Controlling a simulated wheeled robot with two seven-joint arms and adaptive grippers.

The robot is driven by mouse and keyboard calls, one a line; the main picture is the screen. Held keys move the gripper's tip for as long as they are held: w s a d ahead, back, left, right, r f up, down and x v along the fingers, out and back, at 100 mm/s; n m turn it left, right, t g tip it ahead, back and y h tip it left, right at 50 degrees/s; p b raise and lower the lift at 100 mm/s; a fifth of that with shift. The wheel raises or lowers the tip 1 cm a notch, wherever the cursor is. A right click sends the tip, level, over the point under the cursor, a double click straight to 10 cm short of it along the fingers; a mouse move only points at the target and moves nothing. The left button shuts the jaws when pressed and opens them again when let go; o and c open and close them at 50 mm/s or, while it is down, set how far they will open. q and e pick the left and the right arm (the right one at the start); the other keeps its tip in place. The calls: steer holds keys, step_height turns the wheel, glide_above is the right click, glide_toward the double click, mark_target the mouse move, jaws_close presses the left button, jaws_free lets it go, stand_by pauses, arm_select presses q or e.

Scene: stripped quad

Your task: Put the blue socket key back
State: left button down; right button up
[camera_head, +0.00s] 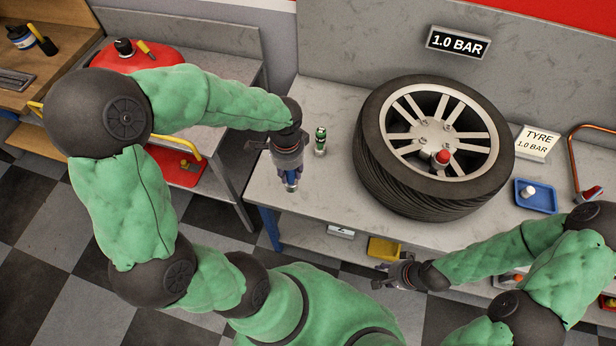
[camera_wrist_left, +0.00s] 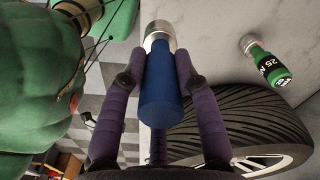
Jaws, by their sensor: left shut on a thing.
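My left gripper (camera_head: 289,165) is shut on the blue socket key (camera_wrist_left: 161,88), with fingers on both sides of its blue body. The key's silver end points away from the wrist in the left wrist view. In the head view the blue key (camera_head: 291,182) sticks out below the fingers near the bench's left front corner; whether it touches the bench is unclear. A green socket key (camera_head: 320,143), marked 25 in the left wrist view (camera_wrist_left: 264,61), stands upright on the bench just right of my left gripper. My right gripper (camera_head: 386,277) is in front of the bench, its fingers too small to judge.
A tyre on a silver wheel (camera_head: 371,171) lies on the grey bench (camera_head: 330,200), with a red cap at its hub. A blue tray (camera_head: 537,207) and a tyre sign (camera_head: 537,143) are to its right.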

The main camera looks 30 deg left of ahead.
arm_select(q)
steer(key=shift+w+d+f+b, duration=0.45)
steer(key=shift+w+f, duration=0.55)
steer(key=shift+f, duration=0.6)
steer(key=shift+w+d+f+b, duration=0.3)
steer(key=shift+w+f+b, duration=0.25)
steer(key=shift+w+f, duration=0.75)
steer(key=shift+w+d+f+b, duration=0.35)
steer(key=shift+w+f+b, duration=0.25)
steer(key=shift+f, duration=1.3)
steer(key=shift+w, duration=0.1)
steer(key=shift+f, duration=0.15)
steer(key=c, duration=0.9)
jaws_free()
steer(key=shift+r, duration=0.35)
step_height(320, 180, up, 12)
steer(key=p, duration=0.3)
steer(key=shift+f+p, duration=0.15)
steer(key=shift+p, duration=0.15)
